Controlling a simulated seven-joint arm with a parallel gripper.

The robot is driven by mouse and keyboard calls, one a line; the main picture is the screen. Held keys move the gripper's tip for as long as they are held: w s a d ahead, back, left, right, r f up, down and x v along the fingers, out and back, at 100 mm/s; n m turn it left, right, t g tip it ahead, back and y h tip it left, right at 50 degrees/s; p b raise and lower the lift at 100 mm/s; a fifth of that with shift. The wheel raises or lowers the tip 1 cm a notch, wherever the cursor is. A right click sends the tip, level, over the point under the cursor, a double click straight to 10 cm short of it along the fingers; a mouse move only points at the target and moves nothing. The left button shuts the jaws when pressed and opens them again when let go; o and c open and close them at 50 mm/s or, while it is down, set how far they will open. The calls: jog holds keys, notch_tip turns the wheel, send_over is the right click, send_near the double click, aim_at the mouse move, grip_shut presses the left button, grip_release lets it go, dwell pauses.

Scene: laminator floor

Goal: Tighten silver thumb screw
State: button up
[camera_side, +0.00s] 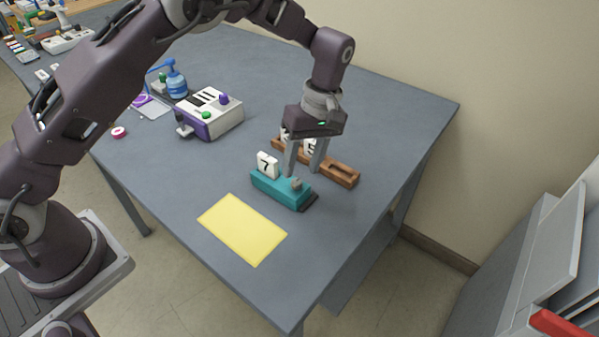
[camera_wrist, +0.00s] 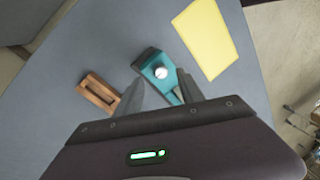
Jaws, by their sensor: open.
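The silver thumb screw (camera_wrist: 161,72) sits on top of a teal block (camera_wrist: 150,58) in the wrist view. In the side view the screw (camera_side: 296,184) is a small knob near the right end of the teal block (camera_side: 268,188), which has a white tile marked 7 (camera_side: 267,165) at its left end. My gripper (camera_side: 303,173) points down with its two grey fingers apart, empty, over the block's far side. In the wrist view the gripper's fingertips (camera_wrist: 138,90) are spread, with the screw ahead of them and nearer the right finger. I cannot tell the fingers' exact height over the block.
A brown wooden holder (camera_side: 340,174) with white tiles stands just behind my gripper. A yellow sheet (camera_side: 242,229) lies flat in front of the teal block. A white and purple machine (camera_side: 212,114) stands to the left. The table's right side is clear.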

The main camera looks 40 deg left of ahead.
aim_at(297, 185)
jog(key=shift+x, duration=1.5)
grip_shut()
